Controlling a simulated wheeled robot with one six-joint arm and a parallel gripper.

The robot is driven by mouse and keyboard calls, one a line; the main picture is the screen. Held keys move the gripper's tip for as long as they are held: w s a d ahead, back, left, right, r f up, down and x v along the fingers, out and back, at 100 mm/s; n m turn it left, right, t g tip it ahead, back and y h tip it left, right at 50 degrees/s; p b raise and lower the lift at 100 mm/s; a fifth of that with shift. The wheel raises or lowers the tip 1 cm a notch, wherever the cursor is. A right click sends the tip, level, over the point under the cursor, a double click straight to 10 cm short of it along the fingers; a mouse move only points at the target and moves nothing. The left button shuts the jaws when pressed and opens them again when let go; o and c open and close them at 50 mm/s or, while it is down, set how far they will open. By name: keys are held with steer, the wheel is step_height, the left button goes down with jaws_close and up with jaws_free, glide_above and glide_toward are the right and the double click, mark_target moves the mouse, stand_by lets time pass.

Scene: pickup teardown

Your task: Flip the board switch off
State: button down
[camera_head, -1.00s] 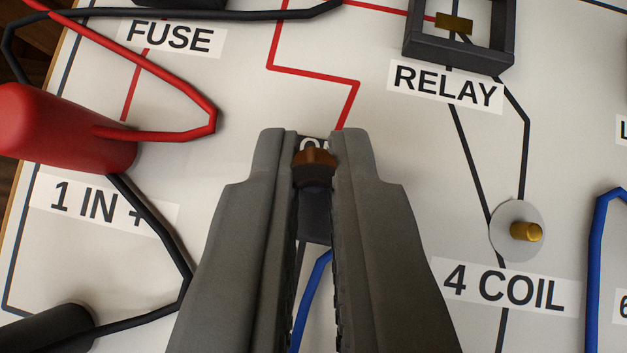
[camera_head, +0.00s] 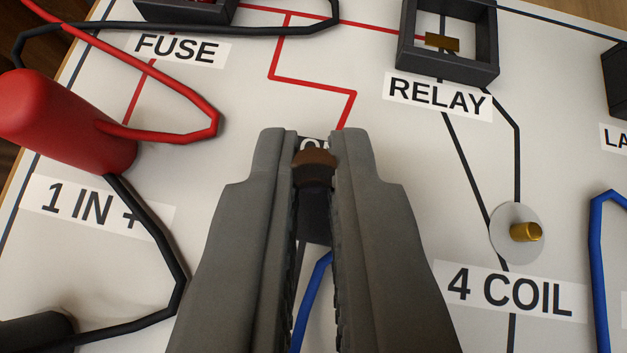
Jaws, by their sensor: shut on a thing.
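The board switch (camera_head: 315,215) is a dark body with a brown-orange lever (camera_head: 315,168) at its top. It sits in the middle of the white board, below the bend of a red printed line. A label partly reading "ON" (camera_head: 314,144) shows just above the lever. My gripper (camera_head: 314,155) comes in from the bottom of the view, with its two grey fingers on either side of the lever. It is shut on the lever. The fingers hide the sides of the switch and any label below it.
The white board (camera_head: 400,200) carries a fuse holder (camera_head: 185,10), a relay socket (camera_head: 448,45) and a brass coil post (camera_head: 526,232). A red plug (camera_head: 65,120) with a red lead and a black lead lies left. Blue wire (camera_head: 600,250) runs at right and below the switch.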

steer(key=c, duration=1.5)
jaws_free()
steer(key=shift+c, duration=0.2)
steer(key=v, duration=1.7)
steer(key=shift+s, duration=0.25)
steer(key=s+d+r+t, duration=0.2)
steer(key=s+d+r, duration=0.1)
steer(key=s+d, duration=0.4)
steer(key=s+d+r+m+t+h, duration=0.1)
steer(key=s+d+r, duration=0.3)
steer(key=s+d, duration=0.4)
steer(key=s+d+r+m+t, duration=0.1)
steer(key=s+d+r+t, duration=0.2)
steer(key=s+d, duration=0.4)
steer(key=s+t, duration=0.1)
steer(key=s, duration=0.8)
steer(key=shift+s+d+r, duration=0.15)
steer(key=shift+s+d, duration=0.2)
